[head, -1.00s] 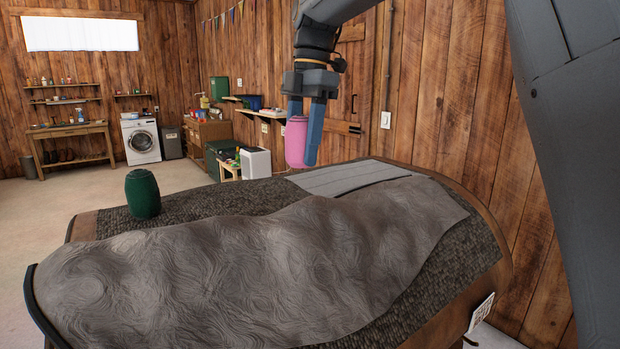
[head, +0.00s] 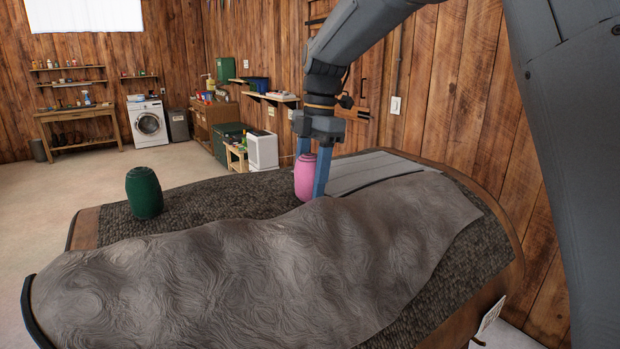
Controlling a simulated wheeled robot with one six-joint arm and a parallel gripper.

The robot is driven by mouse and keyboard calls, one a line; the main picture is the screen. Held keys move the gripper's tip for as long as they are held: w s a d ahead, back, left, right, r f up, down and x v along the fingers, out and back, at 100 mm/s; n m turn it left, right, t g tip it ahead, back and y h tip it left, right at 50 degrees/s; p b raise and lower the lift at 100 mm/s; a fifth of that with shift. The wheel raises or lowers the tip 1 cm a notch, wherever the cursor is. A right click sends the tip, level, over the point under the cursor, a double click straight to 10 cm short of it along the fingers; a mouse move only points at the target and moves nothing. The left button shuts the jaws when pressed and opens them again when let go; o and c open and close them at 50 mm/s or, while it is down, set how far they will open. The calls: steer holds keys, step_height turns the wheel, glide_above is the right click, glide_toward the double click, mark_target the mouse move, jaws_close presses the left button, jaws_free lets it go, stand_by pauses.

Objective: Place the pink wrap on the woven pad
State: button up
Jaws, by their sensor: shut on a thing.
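The pink wrap (head: 304,178) is an upright pink roll. My gripper (head: 312,178) is shut on it, with one blue finger on its right side and the other mostly hidden behind it. The wrap's lower end is close to the dark textured covering (head: 240,194), by the left end of a flat grey pad with lengthwise bands (head: 385,172). I cannot tell whether the wrap touches the surface. I cannot tell for certain which of these two surfaces is the woven pad.
A green roll (head: 144,193) stands upright on the covering at the left. A rumpled grey-brown cloth (head: 230,270) covers most of the table's front. The wooden wall (head: 450,100) rises close behind the right side. Dark covering between the two rolls is clear.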

mark_target(314, 153)
steer(key=shift+f, duration=0.2)
steer(key=shift+f, duration=0.15)
steer(key=o, duration=1.1)
steer(key=shift+c, duration=0.2)
steer(key=r+b, duration=0.1)
steer(key=r, duration=0.3)
steer(key=d+r+b, duration=0.1)
steer(key=r, duration=0.3)
steer(key=w+r+b, duration=0.1)
steer(key=r, duration=0.3)
steer(key=shift+w+d+b, duration=0.1)
steer(key=shift+d+b, duration=0.15)
steer(key=shift+b, duration=0.15)
steer(key=shift+r, duration=0.15)
